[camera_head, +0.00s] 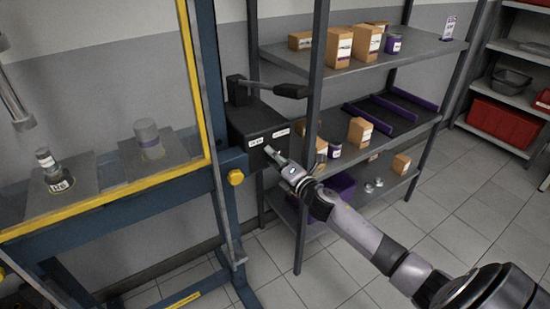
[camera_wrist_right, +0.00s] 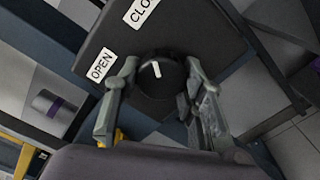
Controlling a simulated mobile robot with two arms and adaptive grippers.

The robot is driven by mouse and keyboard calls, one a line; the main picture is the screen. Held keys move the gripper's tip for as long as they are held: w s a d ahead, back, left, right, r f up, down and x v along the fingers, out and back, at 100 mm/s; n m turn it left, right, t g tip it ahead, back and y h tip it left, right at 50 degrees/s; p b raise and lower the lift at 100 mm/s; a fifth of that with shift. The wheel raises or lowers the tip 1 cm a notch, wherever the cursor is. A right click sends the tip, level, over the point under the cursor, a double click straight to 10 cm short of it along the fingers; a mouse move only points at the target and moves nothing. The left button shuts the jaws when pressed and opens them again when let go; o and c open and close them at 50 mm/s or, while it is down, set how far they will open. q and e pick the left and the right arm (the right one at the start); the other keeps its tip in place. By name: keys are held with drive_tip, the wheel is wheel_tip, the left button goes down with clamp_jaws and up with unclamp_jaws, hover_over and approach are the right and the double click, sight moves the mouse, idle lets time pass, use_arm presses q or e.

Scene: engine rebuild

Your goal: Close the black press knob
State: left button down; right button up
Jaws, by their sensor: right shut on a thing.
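The black press knob (camera_wrist_right: 158,78) is a round knob with a white mark, on the face of a black box. My right gripper (camera_wrist_right: 160,88) is shut on the knob, one finger on each side. In the head view the right gripper (camera_head: 272,155) is at the lower front of the black box (camera_head: 252,122) and hides the knob. My left gripper is not in view.
The box is mounted on the blue press frame (camera_head: 208,110) with yellow edging. A black lever (camera_head: 265,87) sits on top of the box. A grey shelf rack (camera_head: 390,58) with boxes stands close behind the right gripper. The tiled floor at right is clear.

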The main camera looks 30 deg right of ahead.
drive_tip(key=o, duration=1.2)
drive_tip(key=s, duration=1.2)
